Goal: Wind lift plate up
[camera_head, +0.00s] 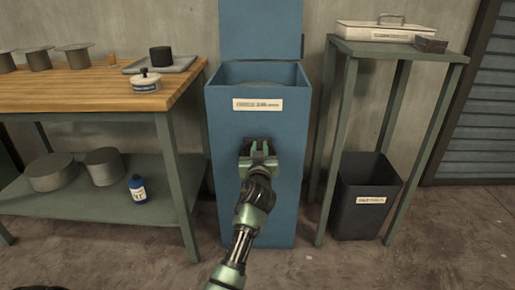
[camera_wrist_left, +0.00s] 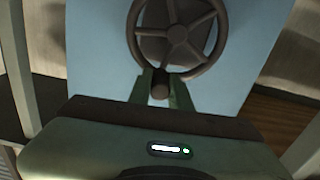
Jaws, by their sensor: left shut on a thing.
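A tall blue cabinet (camera_head: 230,140) stands in the middle with its lid (camera_head: 261,30) raised. A dark spoked hand wheel (camera_wrist_left: 176,30) is on the blue front in the left wrist view. A short handle knob (camera_wrist_left: 160,91) sits at its lower rim. My left gripper (camera_head: 259,150) is at the cabinet front and hides most of the wheel in the head view. Its fingers (camera_wrist_left: 160,86) are shut on the knob. My right gripper is out of view.
A green stand (camera_head: 400,48) carries a pale case (camera_head: 385,32) at right. A black bin (camera_head: 366,195) is under it. The front floor is clear.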

